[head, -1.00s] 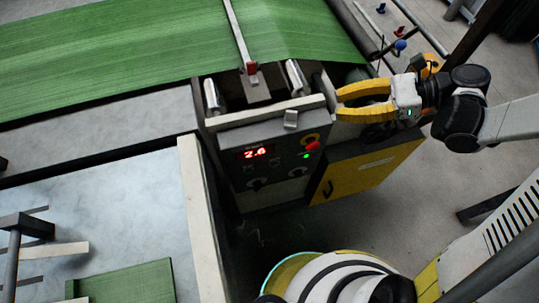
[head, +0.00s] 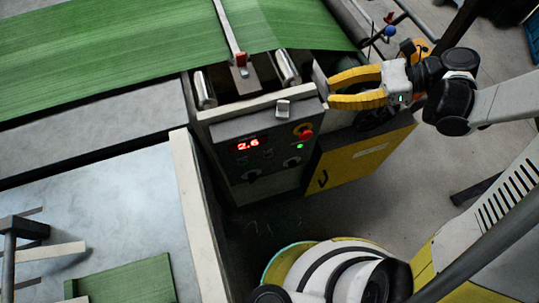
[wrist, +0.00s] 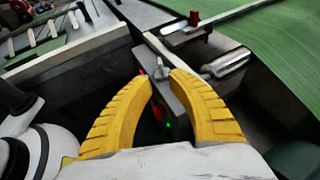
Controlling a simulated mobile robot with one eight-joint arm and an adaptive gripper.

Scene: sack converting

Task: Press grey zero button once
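The dark control panel (head: 270,150) faces forward on the machine, with a red digital display (head: 248,144) reading 2.6. A red button (head: 305,134) on a yellow ring and a lit green light (head: 299,146) sit to its right, with dark knobs below. I cannot make out which small control is the grey zero button. My gripper (head: 332,91) has two yellow fingers, open and empty, just right of the panel's upper right corner, apparently not touching it. In the wrist view, the fingers (wrist: 161,77) partly frame the panel box (wrist: 178,100); its face is mostly hidden.
Green sack fabric (head: 120,45) runs behind. A yellow cabinet (head: 350,160) stands below my gripper. A pale rail (head: 195,210) edges the table left; floor is open at right.

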